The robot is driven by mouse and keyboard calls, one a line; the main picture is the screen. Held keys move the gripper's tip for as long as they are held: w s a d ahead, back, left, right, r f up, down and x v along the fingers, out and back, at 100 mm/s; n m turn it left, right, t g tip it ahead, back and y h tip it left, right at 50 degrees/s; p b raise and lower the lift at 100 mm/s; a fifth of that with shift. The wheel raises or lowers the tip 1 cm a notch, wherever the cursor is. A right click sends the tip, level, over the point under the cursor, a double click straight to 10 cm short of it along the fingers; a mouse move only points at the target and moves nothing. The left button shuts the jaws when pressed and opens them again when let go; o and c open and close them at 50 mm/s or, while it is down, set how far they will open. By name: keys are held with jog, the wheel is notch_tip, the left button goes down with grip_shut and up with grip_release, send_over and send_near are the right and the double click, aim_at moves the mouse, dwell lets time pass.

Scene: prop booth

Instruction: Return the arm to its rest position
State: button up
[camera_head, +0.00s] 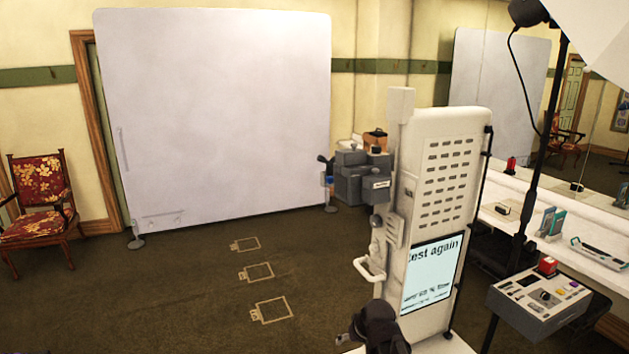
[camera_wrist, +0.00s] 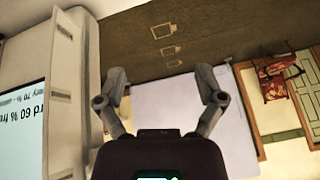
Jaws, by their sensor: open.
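My gripper (camera_wrist: 162,76) shows in the wrist view with its two grey fingers spread wide apart. Nothing is between the fingers; beyond them I see only the brown floor and the pale backdrop panel, at a distance. The wrist picture is turned upside down. In the head view a dark part of my arm shows low in the picture, right of the middle; the finger state cannot be made out there.
A large pale panel (camera_head: 215,110) stands at the back. A red patterned chair (camera_head: 38,215) is at the left. Grey cases (camera_head: 355,180) are stacked at the back. A control box (camera_head: 540,299) and a white counter (camera_head: 505,218) are at the right. The brown floor (camera_head: 180,300) is open.

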jog(key=s+d+f+m+g+h, duration=0.1)
jog(key=s+d+g, duration=0.1)
jog(key=s, duration=0.3)
jog(key=s+d+f+m+g+h+b, duration=0.1)
jog(key=s+d+f+g, duration=0.1)
jog(key=s+d, duration=0.3)
jog(key=shift+s+f+g+h, duration=0.3)
jog(key=shift+s+g, duration=0.2)
jog(key=shift+s, duration=0.05)
dwell(1.4)
